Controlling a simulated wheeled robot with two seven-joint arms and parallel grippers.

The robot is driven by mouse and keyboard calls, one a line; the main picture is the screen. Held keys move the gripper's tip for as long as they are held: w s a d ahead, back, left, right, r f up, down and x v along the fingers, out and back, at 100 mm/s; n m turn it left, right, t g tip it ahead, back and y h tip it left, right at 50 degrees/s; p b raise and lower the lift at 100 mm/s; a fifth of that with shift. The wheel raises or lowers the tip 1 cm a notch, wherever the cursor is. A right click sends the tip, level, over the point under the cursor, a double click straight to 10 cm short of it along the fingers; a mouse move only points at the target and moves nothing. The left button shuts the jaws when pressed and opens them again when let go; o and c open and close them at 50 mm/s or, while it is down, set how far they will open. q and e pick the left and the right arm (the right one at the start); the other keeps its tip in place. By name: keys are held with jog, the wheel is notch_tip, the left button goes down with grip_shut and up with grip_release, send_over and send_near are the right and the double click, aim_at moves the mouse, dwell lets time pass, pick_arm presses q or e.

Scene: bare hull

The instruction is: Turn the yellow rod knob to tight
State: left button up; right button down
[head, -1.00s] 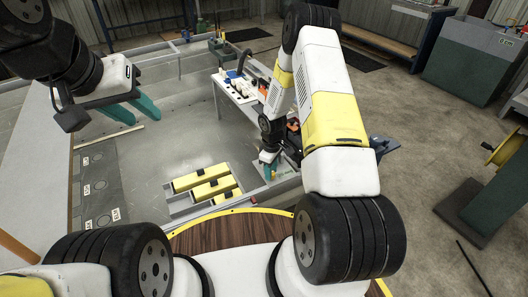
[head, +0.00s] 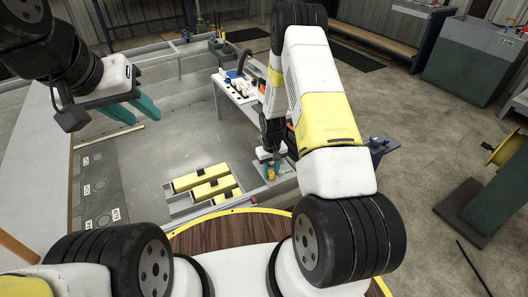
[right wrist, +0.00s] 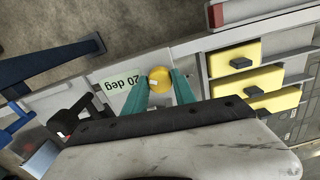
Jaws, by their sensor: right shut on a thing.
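The yellow rod knob (right wrist: 159,79) is round with a small white mark. It sits between the teal fingertips of my right gripper (right wrist: 160,91) in the right wrist view. That gripper is shut on it. In the head view the knob (head: 271,172) is small and partly covered by the right gripper (head: 271,168). I cannot read a tight mark. My left gripper (head: 133,110) is open and empty, raised at the left.
A grey tray (head: 178,209) with yellow blocks (head: 202,178) lies left of the knob. A white table (head: 238,100) with small items stands behind. A dark panel with round marks (head: 97,186) lies at the left. A wooden round top (head: 230,232) is close in front.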

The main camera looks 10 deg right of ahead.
aim_at(271, 172)
dwell(0.4)
jog(key=c, duration=1)
grip_release()
notch_tip(271, 172, up, 8)
jog(key=shift+f, duration=0.1)
